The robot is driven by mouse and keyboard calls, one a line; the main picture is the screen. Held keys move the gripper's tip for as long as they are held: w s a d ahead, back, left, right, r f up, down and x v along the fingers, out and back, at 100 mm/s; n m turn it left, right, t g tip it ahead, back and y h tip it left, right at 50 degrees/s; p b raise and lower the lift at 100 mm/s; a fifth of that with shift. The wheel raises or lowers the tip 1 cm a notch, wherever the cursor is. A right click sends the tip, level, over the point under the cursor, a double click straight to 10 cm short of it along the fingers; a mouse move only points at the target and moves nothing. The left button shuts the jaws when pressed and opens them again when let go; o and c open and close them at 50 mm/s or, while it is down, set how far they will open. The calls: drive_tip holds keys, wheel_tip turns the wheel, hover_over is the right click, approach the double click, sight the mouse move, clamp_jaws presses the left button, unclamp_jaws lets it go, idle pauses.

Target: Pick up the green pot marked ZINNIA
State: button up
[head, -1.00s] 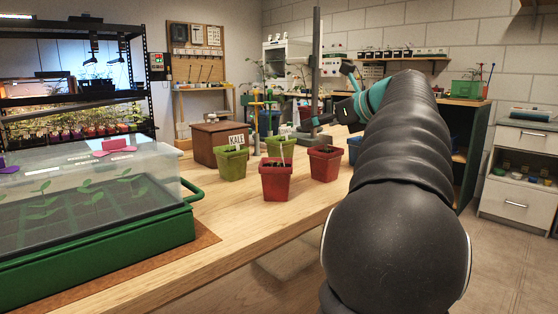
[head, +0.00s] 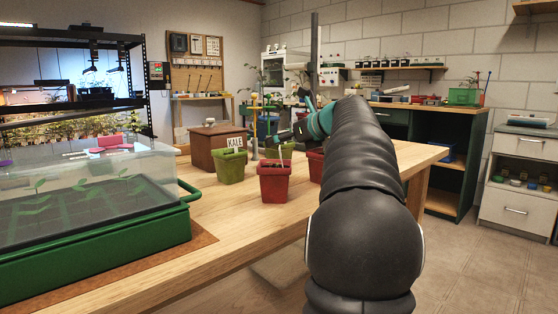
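A green pot (head: 229,169) on the wooden bench carries a white tag that reads KALE. A second green pot (head: 279,152) stands behind the front red pot, partly hidden; I cannot read any mark on it. No ZINNIA lettering is legible in view. My gripper (head: 276,141) is over the bench at the end of the teal wrist, just above or in front of the second green pot.
A red pot (head: 274,184) stands in front of the second green pot. Another red pot (head: 315,164) is partly hidden by my arm. A brown box (head: 212,143) stands behind the KALE pot. A clear-lidded green propagator (head: 95,245) fills the left. The bench front is clear.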

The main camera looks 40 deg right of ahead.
drive_tip(key=shift+w+f, duration=0.15)
drive_tip(key=shift+w, duration=0.3)
drive_tip(key=c, duration=1.3)
